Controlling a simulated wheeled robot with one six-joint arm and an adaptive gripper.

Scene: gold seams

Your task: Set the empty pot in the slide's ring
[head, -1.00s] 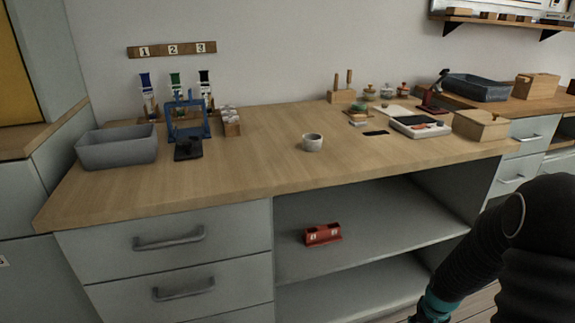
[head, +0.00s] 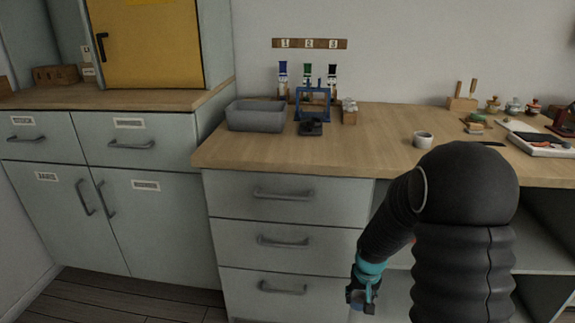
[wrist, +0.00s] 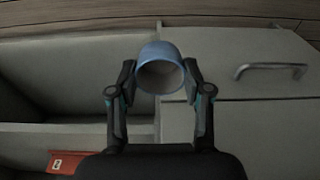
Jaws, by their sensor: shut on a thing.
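My gripper (wrist: 162,78) is shut on a blue pot (wrist: 158,50) in the wrist view, one finger on each side. I cannot make out the ring clearly.
A pale cup (head: 423,139) stands farther right. Bare bench lies between rack and cup. A red block (wrist: 62,162) lies on the shelf below.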

